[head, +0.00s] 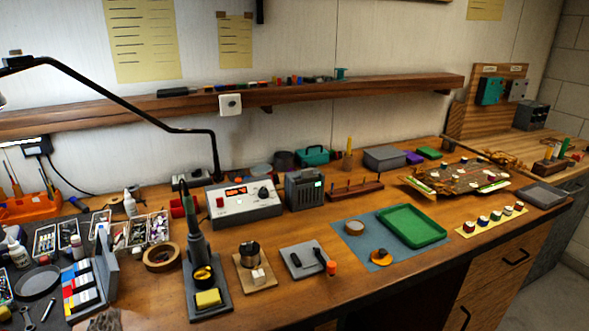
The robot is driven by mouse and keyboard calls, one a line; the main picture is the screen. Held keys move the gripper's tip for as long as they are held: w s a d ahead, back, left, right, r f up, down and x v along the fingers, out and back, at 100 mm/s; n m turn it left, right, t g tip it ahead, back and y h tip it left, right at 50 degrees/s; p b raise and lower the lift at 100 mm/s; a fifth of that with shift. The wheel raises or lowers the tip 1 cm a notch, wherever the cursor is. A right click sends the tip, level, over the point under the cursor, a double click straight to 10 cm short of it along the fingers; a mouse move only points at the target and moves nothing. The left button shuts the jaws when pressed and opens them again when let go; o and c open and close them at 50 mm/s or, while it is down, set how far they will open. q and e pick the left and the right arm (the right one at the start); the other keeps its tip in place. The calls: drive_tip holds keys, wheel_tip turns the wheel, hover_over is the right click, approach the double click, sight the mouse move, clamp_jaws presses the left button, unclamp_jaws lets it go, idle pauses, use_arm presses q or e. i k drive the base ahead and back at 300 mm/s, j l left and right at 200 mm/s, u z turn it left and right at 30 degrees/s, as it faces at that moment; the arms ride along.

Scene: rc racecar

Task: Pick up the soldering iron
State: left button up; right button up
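The soldering iron (194,222) is a dark, slim handle standing nearly upright at the left-centre of the bench. Its lower end sits in a dark stand (222,306). The stand also bears a yellow sponge (208,298) at its front and a round black and yellow piece (203,274) behind the sponge. The iron's tip is hidden. Behind it to the right is a light grey station (234,208) with a red lit display. Neither of my grippers shows in the head view.
A tape roll (160,257) lies close left of the iron, with parts trays (150,229) and bottles beyond. A small metal cup (249,251) stands to the right. A black lamp arm (120,98) arches behind. Some bare wood shows in front of the blue mat (350,228).

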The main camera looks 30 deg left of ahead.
sight(194, 233)
drive_tip(key=u, duration=1.6)
